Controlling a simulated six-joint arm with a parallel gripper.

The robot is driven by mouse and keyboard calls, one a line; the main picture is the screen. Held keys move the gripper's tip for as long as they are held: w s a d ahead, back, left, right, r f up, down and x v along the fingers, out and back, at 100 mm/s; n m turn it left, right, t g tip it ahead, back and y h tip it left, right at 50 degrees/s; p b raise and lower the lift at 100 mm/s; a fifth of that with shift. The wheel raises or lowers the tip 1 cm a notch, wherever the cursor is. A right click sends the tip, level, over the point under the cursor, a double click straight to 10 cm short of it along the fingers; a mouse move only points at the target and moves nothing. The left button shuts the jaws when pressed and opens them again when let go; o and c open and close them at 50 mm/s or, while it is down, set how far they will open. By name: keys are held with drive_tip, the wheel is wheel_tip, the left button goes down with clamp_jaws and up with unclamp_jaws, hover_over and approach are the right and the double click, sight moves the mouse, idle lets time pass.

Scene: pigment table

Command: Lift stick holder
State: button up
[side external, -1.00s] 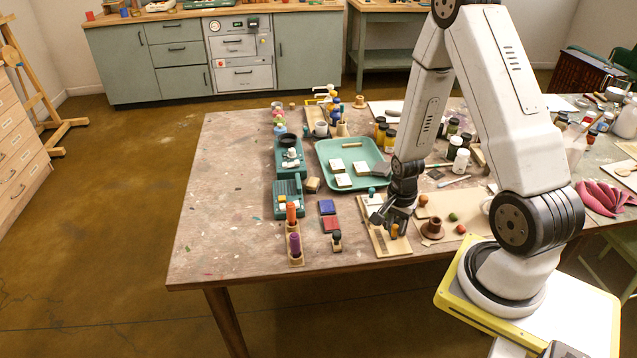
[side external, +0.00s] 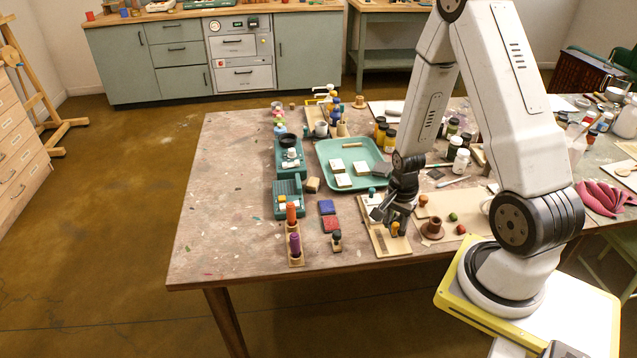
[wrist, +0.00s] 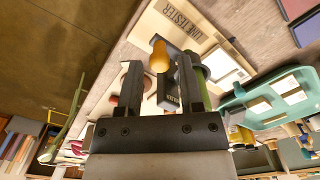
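A dark block (wrist: 168,90) with pale lettering and a yellow-orange stick (wrist: 160,56) at its end stands on a pale wooden tester board (wrist: 203,42) in the wrist view. I take this block to be the stick holder. In the side view the yellow-orange stick (side external: 394,229) shows just under my gripper (side external: 391,213), and the block is mostly hidden by the gripper. In the wrist view my gripper (wrist: 160,66) has its two fingers apart, with the block between them and nearer the right finger. Clear space shows beside the left finger. I cannot tell whether the right finger touches the block.
Left of the board (side external: 377,243) stand a wooden rack with orange and purple sticks (side external: 294,243), blue and red blocks (side external: 328,216) and a small dark-topped peg (side external: 337,238). A teal tray (side external: 325,160) lies behind. A brown spool-like stand (side external: 433,230) is close on the right.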

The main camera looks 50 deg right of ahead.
sight(395, 224)
drive_tip(key=shift+o, duration=0.5)
drive_tip(key=shift+r, duration=0.1)
drive_tip(key=shift+r, duration=3.8)
drive_tip(key=w+a+r+n+t, duration=0.1)
drive_tip(key=a+r+n, duration=0.3)
drive_tip(key=a+n, duration=0.4)
drive_tip(key=w+a+r+n+t, duration=0.1)
drive_tip(key=a+r+n, duration=0.3)
drive_tip(key=a+n, duration=0.5)
drive_tip(key=shift+w+n+t, duration=0.3)
drive_tip(key=shift+w+n, duration=0.2)
drive_tip(key=shift+w, duration=0.35)
